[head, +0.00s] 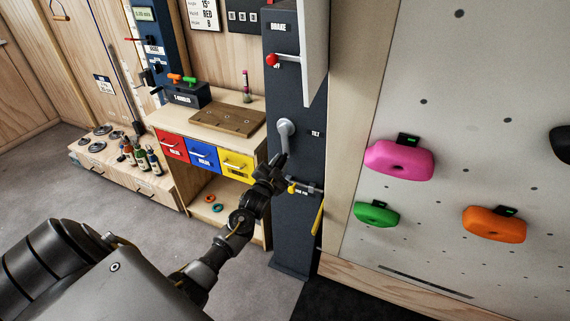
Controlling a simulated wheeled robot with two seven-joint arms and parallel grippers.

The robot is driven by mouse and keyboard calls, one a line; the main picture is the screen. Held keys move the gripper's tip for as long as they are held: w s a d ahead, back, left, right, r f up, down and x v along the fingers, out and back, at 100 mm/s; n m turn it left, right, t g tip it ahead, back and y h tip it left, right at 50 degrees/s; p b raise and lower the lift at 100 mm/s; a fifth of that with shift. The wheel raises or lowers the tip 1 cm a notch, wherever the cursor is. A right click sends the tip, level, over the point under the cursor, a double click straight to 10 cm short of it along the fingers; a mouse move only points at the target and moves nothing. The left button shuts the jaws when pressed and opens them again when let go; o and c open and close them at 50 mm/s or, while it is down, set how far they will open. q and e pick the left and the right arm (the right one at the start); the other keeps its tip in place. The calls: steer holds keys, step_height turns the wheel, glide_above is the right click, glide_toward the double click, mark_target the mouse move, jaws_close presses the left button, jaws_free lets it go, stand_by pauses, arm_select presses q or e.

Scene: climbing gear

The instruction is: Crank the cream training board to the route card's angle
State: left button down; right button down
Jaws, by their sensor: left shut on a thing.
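The cream training board (450,110) fills the right side, with pink, green and orange holds on it. A dark post (292,225) stands at its left edge. On the post, a grey crank (285,132) sits beside a "TILT" label. My left gripper (281,160) is at the crank's lower end and shut on its handle; the fingers hide most of the grip. The route card (205,14) at the top reads 15°, RED and B, partly cut off. A red-knobbed brake lever (272,60) is higher on the post. My right gripper is out of view.
Below the crank, a yellow-ended pin (292,188) sits by a bracket, with a yellow strip (318,217) hanging near it. To the left, a bench has a brown board (214,122) and red, blue and yellow drawers. Bottles (140,158) stand farther left.

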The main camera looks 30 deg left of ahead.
arm_select(q)
steer(key=shift+a+m, duration=0.35)
steer(key=shift+m, duration=0.35)
steer(key=shift+a+r, duration=0.1)
steer(key=shift+r, duration=0.1)
steer(key=c, duration=1.1)
jaws_free()
steer(key=shift+c, duration=0.2)
steer(key=shift+f, duration=0.1)
steer(key=shift+s, duration=0.1)
steer(key=shift+s+f, duration=0.15)
steer(key=shift+s, duration=0.15)
steer(key=b+v, duration=0.2)
steer(key=v, duration=0.8)
